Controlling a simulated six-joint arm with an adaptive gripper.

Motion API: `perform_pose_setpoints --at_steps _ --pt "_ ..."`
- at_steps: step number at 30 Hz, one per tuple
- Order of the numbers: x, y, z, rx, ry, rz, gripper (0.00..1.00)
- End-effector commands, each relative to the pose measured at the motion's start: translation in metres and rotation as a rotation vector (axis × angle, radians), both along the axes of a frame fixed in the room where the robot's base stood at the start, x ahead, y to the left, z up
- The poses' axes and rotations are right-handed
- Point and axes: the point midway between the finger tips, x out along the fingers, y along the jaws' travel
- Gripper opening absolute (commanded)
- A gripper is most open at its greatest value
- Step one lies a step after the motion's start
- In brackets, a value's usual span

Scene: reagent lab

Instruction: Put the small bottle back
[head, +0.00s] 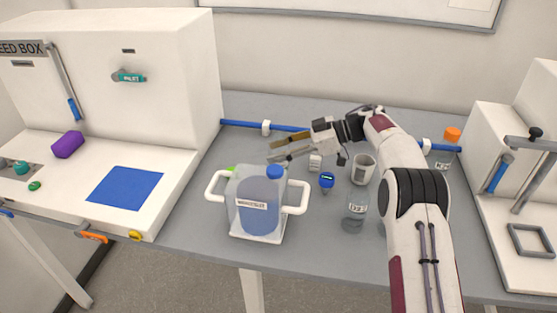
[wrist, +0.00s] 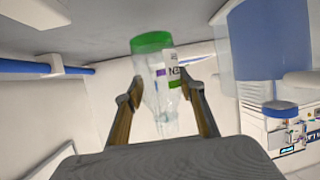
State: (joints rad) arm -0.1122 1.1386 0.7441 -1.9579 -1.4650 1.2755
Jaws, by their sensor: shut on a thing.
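The small bottle (wrist: 172,95) is clear, with a green cap (wrist: 153,42) and a white label that is only partly readable. In the wrist view it sits between the two fingers of my gripper (wrist: 160,97), which is shut on it, with the cap end pointing away from the palm. In the head view my gripper (head: 274,151) is held level behind the jug, fingers pointing left. The clear bottle is hard to make out there. A bit of green shows by the jug's left handle; I cannot tell whether it is the cap.
A large jug (head: 258,222) with blue liquid stands in front of my gripper. A small blue-capped vial (head: 327,181), a beaker (head: 363,171), a labelled glass container (head: 354,212) and an orange-capped bottle (head: 452,136) stand to the right. A blue rail runs along the back.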

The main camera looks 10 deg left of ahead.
Motion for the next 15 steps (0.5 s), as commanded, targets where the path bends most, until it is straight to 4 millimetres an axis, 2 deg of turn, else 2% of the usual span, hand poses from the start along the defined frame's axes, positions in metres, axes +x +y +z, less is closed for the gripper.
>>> perform_pose_setpoints --at_steps 7,15 --pt "0.000 0.000 -0.028 0.000 0.002 0.000 0.13" --pt "0.000 0.000 -0.035 0.000 -0.001 0.000 0.13"
